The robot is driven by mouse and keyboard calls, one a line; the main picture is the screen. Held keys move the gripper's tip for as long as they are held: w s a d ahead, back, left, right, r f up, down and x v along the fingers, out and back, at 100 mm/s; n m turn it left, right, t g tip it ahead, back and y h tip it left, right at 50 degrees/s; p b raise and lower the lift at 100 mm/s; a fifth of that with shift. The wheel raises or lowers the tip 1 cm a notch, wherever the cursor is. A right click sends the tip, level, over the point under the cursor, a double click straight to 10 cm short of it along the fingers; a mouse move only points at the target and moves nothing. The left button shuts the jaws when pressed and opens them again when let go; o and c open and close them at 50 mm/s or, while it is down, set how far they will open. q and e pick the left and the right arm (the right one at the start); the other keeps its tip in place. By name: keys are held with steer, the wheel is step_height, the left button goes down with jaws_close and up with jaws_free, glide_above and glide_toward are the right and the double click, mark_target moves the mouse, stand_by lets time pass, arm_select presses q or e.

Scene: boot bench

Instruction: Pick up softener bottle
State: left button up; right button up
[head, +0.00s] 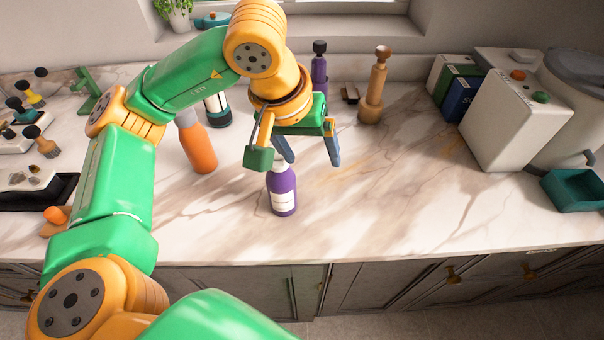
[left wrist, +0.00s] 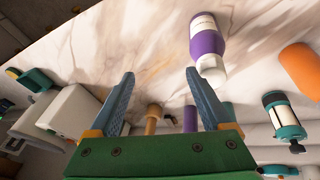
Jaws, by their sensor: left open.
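A purple bottle with a white cap and pale label (head: 284,192) stands upright near the front of the marble counter; it seems to be the softener bottle, but the label is too small to read. It also shows in the left wrist view (left wrist: 207,42), to the right of the fingertips. My left gripper (head: 311,154) is open and empty, above and just behind the bottle, its fingers pointing down. The gripper also shows in the left wrist view (left wrist: 160,82), with nothing between its fingers. The bottle's top is partly hidden by the gripper in the head view. My right gripper is not in view.
An orange bottle (head: 200,150) stands left of the purple one. A taller purple bottle (head: 319,72) and a wooden bottle-shaped piece (head: 373,92) stand behind. A white box (head: 512,120) and teal tray (head: 572,192) are at the right. The counter's front right is clear.

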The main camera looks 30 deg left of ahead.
mark_target(277, 155)
arm_select(q)
steer(key=a+y+b, duration=0.1)
steer(key=a, duration=0.3)
steer(key=w+a+f+y+b, duration=0.1)
steer(key=shift+a+t+y+b, duration=0.3)
steer(key=shift+a+b, duration=0.05)
steer(key=shift+a, duration=0.05)
steer(key=shift+s+a+f+b, duration=0.3)
steer(key=shift+s+f+b, duration=0.15)
steer(key=shift+f+b, duration=0.25)
steer(key=shift+s+d+f, duration=0.1)
steer(key=shift+s+f, duration=0.1)
steer(key=shift+f+p, duration=0.2)
steer(key=shift+p, duration=0.2)
steer(key=x, duration=0.3)
steer(key=p+x, duration=0.1)
steer(key=x, duration=0.1)
steer(key=shift+w+a, duration=0.3)
steer(key=shift+a, duration=0.05)
steer(key=shift+s+r, duration=0.1)
steer(key=shift+c, duration=0.7)
steer(key=shift+d, duration=0.15)
steer(key=c, duration=0.4)
jaws_close()
